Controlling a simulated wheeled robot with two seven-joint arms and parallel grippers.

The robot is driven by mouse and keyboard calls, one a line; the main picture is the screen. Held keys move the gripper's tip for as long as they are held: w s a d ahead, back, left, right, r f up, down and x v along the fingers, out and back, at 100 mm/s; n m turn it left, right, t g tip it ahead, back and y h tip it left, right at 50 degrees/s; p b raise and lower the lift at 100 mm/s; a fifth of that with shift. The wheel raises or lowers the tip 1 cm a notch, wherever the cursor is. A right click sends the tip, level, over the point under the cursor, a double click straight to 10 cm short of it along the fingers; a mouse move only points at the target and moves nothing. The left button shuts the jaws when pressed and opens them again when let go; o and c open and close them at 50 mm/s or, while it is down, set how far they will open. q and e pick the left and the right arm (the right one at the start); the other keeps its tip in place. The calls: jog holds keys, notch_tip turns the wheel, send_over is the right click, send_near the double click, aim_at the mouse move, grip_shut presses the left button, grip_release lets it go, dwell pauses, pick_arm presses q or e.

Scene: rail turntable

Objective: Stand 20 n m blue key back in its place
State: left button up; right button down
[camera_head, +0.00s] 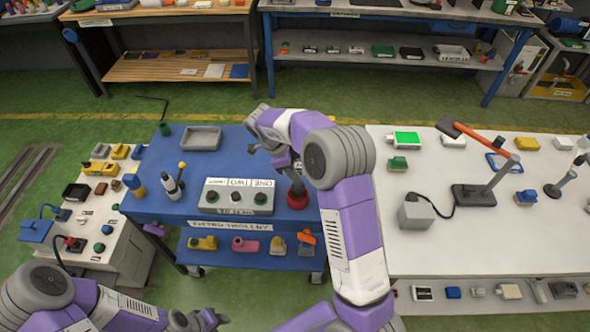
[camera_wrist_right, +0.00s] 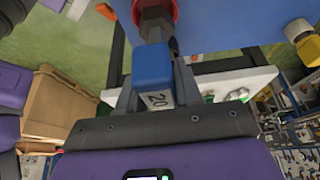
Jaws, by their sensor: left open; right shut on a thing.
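My right gripper (camera_wrist_right: 152,92) is shut on the blue key (camera_wrist_right: 152,65), whose pale label reads 20. In the head view the right gripper (camera_head: 287,165) is over the right part of the blue table, and the arm hides the key. A red round piece with a dark shaft (camera_head: 297,196) is just below the gripper. In the wrist view a red ring and dark socket (camera_wrist_right: 156,12) sit at the key's far end; I cannot tell whether they touch. My left gripper (camera_head: 208,320) is open and empty at the bottom, away from the table.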

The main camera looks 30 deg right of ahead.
aim_at(295, 187)
jog(key=shift+f+b, duration=1.95)
jog(key=shift+f, duration=0.55)
jog(key=c, duration=0.7)
grip_release()
jog(key=shift+r, duration=0.1)
jog(key=p+v, duration=0.1)
jog(key=v, duration=0.6)
jog(key=shift+w+a+r, duration=0.1)
jog(key=shift+r, duration=0.15)
